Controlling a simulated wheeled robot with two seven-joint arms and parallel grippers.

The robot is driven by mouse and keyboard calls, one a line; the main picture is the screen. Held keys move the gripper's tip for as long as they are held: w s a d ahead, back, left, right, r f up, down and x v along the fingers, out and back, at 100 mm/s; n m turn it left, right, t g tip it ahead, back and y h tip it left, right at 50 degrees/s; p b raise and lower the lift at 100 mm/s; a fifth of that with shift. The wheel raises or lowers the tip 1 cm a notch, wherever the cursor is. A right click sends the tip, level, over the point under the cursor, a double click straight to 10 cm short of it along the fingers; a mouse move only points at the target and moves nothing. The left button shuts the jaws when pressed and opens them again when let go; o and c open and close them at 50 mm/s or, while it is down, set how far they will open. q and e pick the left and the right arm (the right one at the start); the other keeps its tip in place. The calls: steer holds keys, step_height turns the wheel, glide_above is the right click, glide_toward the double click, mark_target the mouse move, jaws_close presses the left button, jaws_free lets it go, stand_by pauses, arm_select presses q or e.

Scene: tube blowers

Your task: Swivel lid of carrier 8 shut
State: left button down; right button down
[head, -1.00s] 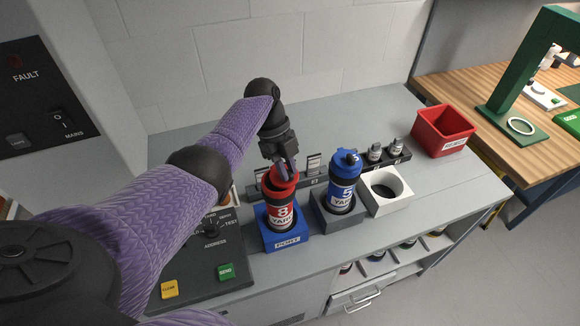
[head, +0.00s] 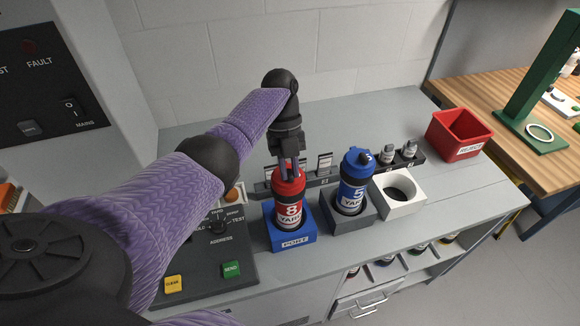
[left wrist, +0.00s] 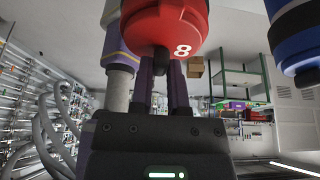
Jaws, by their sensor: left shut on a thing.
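Carrier 8 (head: 290,214), a red and black canister with a white label, stands upright in the blue port block (head: 293,240). Its red lid (head: 291,187) sits over the top of the body, partly hidden by my gripper. My left gripper (head: 289,172) reaches down to the lid from above. In the left wrist view the red part marked 8 (left wrist: 165,25) fills the top, and the fingers (left wrist: 161,84) are closed around a small dark knob (left wrist: 161,60) on it. My right gripper is not in view.
Blue carrier 5 (head: 353,180) stands close on the right in a grey block (head: 349,217). A white empty holder (head: 404,205) and red bin (head: 461,134) are farther right. A control panel (head: 205,262) lies to the left.

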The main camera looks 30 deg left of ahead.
arm_select(q)
steer(key=c, duration=0.6)
jaws_free()
steer(key=v, duration=1)
steer(key=shift+b, duration=0.45)
